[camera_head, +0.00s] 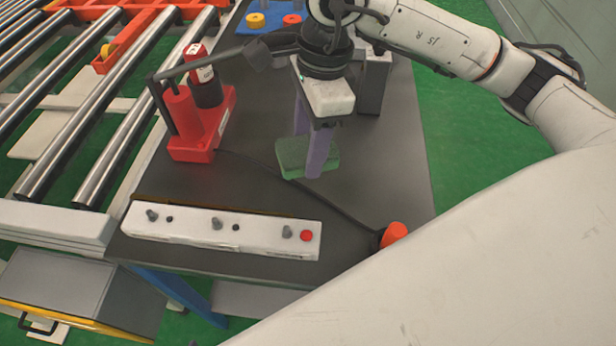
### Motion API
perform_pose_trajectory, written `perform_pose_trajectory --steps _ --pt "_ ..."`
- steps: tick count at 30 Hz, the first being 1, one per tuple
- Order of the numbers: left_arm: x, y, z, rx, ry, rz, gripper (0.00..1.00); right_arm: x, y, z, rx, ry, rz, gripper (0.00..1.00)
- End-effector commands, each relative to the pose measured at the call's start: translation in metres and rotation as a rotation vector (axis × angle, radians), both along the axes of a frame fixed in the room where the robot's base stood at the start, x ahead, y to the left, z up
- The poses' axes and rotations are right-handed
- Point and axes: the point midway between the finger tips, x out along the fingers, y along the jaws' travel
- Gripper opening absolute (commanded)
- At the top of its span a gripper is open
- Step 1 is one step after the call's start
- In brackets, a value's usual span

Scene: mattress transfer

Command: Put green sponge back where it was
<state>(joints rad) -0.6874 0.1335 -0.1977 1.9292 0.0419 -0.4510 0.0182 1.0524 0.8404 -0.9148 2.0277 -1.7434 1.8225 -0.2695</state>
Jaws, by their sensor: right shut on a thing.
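The green sponge (292,154) is at the dark tabletop's middle, in the head view. My right gripper (311,160) reaches down over it from the top right, with its purple fingers on the sponge. It is shut on the sponge, and the fingers hide part of it. I cannot tell whether the sponge touches the table or hangs just above it. My left gripper is not in view.
A red device (195,135) stands left on the dark table (385,150). A white control panel (220,228) lies at the front edge, with an orange knob (394,233) to its right. A roller conveyor (75,110) runs along the left. Bare tabletop lies right of the sponge.

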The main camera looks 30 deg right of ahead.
Motion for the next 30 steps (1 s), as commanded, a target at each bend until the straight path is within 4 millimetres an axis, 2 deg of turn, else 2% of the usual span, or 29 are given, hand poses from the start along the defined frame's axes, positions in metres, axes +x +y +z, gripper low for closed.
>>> perform_pose_trajectory --steps 1,3,6,14,19,30 --pt "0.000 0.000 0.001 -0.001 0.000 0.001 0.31 -0.001 -0.001 -0.014 -0.002 0.006 -0.001 0.32" --pt "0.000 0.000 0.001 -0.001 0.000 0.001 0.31 -0.001 -0.001 -0.029 -0.001 0.004 -0.001 0.32" --pt "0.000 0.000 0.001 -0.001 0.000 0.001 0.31 -0.001 -0.001 -0.045 -0.001 0.004 -0.001 0.32" --pt "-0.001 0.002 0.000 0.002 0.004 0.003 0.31 0.000 0.000 -0.065 0.001 0.002 0.000 0.32" --pt "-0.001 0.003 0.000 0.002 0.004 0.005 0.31 -0.001 0.000 -0.089 0.000 0.003 -0.001 0.32" --pt "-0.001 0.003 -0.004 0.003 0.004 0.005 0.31 0.000 0.000 -0.097 0.001 -0.001 0.001 0.32"
